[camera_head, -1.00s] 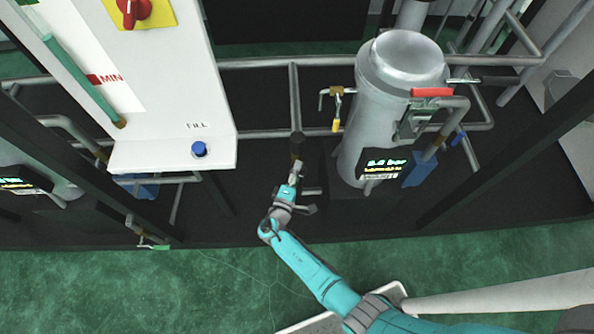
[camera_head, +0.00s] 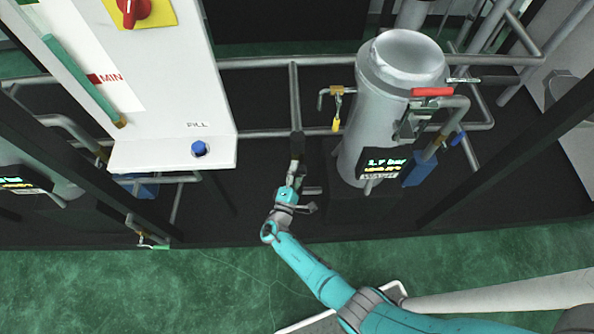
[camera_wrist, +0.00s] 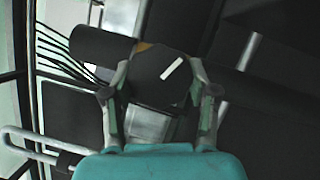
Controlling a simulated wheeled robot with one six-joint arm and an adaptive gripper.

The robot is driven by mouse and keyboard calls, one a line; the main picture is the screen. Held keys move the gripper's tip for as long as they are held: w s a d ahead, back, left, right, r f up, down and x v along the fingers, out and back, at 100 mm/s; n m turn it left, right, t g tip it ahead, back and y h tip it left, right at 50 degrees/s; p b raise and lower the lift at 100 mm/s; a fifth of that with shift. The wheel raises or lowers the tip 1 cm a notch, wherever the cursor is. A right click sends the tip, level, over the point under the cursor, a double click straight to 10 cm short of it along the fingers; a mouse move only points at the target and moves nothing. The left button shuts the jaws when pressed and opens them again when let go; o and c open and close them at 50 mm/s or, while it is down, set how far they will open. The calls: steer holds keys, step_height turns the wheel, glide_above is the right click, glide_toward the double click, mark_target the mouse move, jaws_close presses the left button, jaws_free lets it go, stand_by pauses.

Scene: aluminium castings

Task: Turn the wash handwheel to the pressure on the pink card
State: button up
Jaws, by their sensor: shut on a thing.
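The handwheel is a dark round knob with a white line on its face, seen in the wrist view (camera_wrist: 160,70). The line slants up to the right. My gripper (camera_wrist: 161,82) has one finger on each side of the knob and is shut on it. In the head view my gripper (camera_head: 294,172) reaches up to the dark knob (camera_head: 297,146) at the lower end of a vertical grey pipe. The black display (camera_head: 382,164) on the grey vessel reads about 1.7 bar, with smaller yellow text I cannot read. I see no pink card.
The white panel (camera_head: 165,80) with a blue FILL button (camera_head: 199,149) is at left. Dark frame posts flank both sides.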

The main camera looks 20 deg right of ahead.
steer(key=o, duration=1.2)
steer(key=shift+c, duration=0.2)
steer(key=shift+a, duration=0.1)
steer(key=v, duration=1.2)
